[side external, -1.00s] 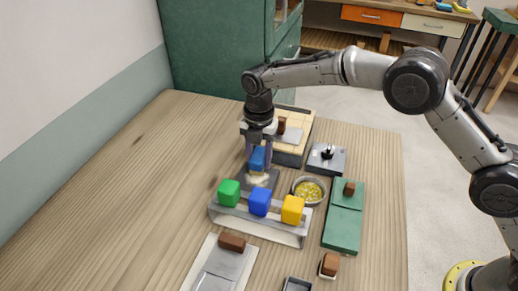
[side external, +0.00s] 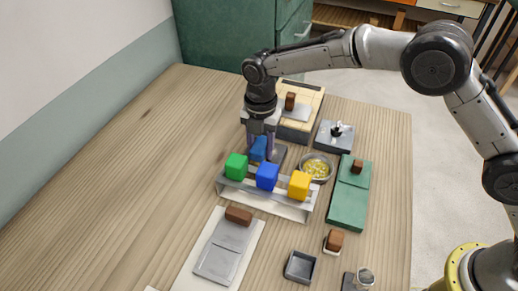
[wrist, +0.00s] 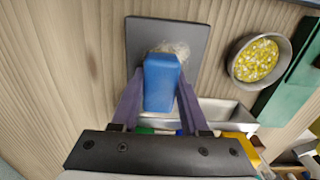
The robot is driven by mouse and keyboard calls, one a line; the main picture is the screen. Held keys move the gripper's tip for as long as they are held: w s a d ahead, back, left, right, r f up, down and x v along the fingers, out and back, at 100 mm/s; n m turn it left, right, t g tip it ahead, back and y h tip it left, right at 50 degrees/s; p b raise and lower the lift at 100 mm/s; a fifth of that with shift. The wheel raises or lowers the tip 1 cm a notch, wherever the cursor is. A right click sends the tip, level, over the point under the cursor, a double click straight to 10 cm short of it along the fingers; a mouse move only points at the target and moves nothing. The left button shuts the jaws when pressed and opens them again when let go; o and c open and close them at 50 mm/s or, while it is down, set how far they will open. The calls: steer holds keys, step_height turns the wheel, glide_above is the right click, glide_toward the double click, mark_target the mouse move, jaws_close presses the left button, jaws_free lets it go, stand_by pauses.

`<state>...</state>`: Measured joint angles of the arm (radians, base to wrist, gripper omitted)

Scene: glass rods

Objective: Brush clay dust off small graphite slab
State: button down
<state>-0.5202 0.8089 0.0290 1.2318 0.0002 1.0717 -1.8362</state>
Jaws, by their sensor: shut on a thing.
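My gripper (side external: 259,146) is shut on a blue block-shaped handle (wrist: 162,82), probably the brush; its fingers flank it in the wrist view. The small graphite slab (side external: 279,154) is a flat dark rectangle lying on the table under and beside the gripper. In the wrist view the slab (wrist: 200,38) is seen from above. A pale, fuzzy patch (wrist: 178,47) shows at the handle's far end, over the slab; I cannot tell dust from bristles there. The handle hides part of the slab, and contact is not clear.
A rack (side external: 300,212) with green (side external: 236,166), blue (side external: 267,177) and yellow (side external: 299,186) blocks stands close in front. A metal bowl of yellow bits (side external: 317,168) and a green board (side external: 347,207) are on the right. The table's left side is clear.

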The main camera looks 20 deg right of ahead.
steer(key=w+d, duration=0.3)
steer(key=shift+w+d, duration=0.2)
steer(key=shift+s+d, duration=0.25)
steer(key=shift+d, duration=0.05)
steer(key=shift+s+a, duration=0.2)
steer(key=shift+s, duration=0.1)
steer(key=shift+s+a, duration=2.15)
steer(key=shift+a, duration=0.05)
steer(key=shift+w+d, duration=2.3)
steer(key=shift+d, duration=0.05)
steer(key=shift+w+r, duration=0.15)
steer(key=shift+r, duration=0.05)
step_height(320, 180, up, 8)
steer(key=shift+f, duration=0.15)
